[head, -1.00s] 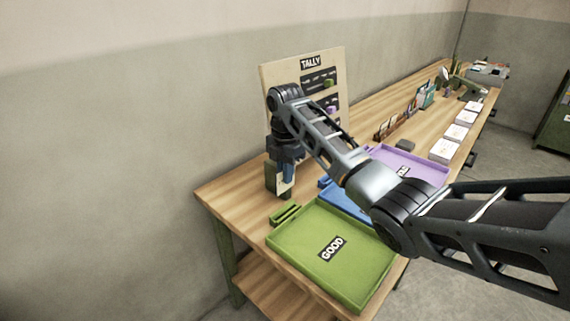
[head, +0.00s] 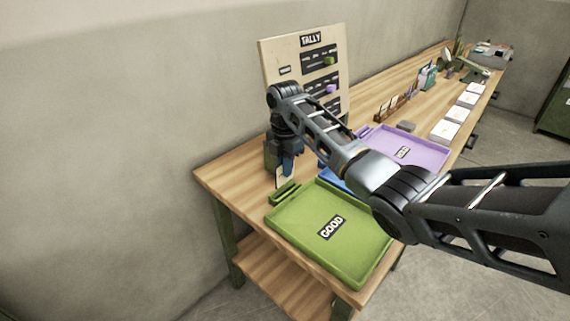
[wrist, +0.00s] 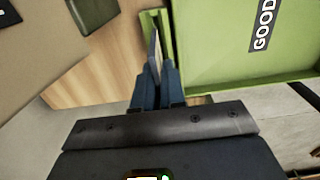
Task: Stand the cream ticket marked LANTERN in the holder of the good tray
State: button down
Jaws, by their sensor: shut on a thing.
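The cream ticket (head: 281,178) is upright in my gripper (head: 288,166), whose blue fingers are shut on it. Its lettering cannot be read. The green good tray (head: 300,208) carries the label GOOD. Its green holder (head: 284,195) is a small slotted block at the tray's far left corner. The ticket's lower edge is right at the holder in the head view. In the wrist view the ticket (wrist: 153,50) shows nearly edge-on between the fingertips (wrist: 157,75), over the holder (wrist: 146,22); I cannot tell whether it is in the slot.
The TALLY board (head: 270,55) stands behind my gripper, with a dark green block (wrist: 92,12) near it. A purple tray (head: 425,152) and a partly hidden blue tray (head: 331,180) lie beyond the good tray. White card stacks (head: 445,131) stand further along the table.

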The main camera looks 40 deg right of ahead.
aim_at(285, 182)
jog(key=shift+f+b, duration=1.75)
jog(key=shift+f, duration=0.9)
jog(key=c, duration=1.1)
grip_release()
notch_tip(285, 182, up, 8)
jog(key=shift+f+b, duration=0.1)
jog(key=shift+b, duration=0.25)
